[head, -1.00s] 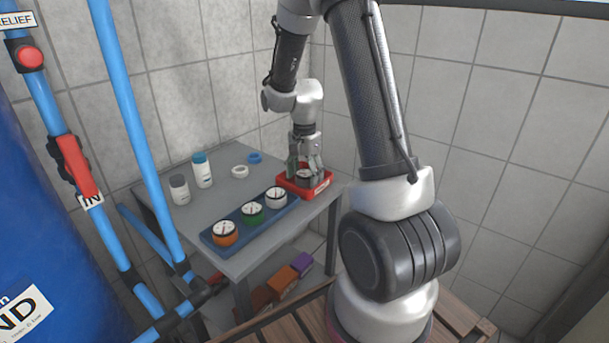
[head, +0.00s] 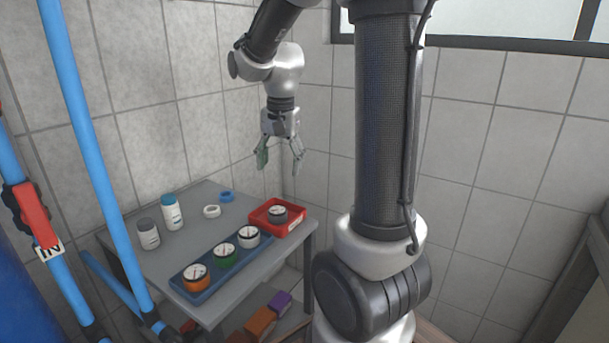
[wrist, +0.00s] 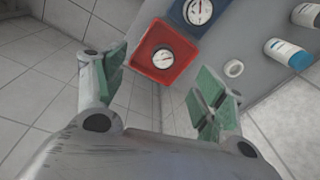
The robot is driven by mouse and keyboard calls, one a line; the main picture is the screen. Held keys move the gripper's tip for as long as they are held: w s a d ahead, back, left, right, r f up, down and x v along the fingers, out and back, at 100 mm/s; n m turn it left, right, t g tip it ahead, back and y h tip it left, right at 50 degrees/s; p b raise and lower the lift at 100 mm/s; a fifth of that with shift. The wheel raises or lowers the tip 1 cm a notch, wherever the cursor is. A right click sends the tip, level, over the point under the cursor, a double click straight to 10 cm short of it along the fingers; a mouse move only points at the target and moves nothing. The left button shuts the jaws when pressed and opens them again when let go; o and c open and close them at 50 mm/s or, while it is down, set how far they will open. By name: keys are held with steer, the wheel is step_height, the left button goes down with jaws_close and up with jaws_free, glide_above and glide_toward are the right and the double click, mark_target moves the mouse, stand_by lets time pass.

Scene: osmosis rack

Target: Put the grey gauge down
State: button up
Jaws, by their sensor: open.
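The grey gauge (head: 277,213) lies face up in the red tray (head: 258,218) at the right end of the table. In the wrist view the gauge (wrist: 163,57) shows its white dial inside the red tray (wrist: 147,66). My gripper (head: 280,165) is open and empty, in the air well above the tray and apart from the gauge. Its green-padded fingers are spread wide in the wrist view (wrist: 160,85).
Two bottles (head: 171,213) and two rings (head: 212,211) stand behind. Blue pipes (head: 83,150) rise at left.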

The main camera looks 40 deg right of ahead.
steer(key=s+a+r+n+t, duration=0.1)
steer(key=s+r+n, duration=0.1)
steer(key=s+n, duration=0.3)
steer(key=s+a+r+n+t, duration=0.2)
steer(key=s+n, duration=0.3)
steer(key=s, duration=0.8)
steer(key=shift+a+r, duration=0.15)
steer(key=shift+r, duration=0.4)
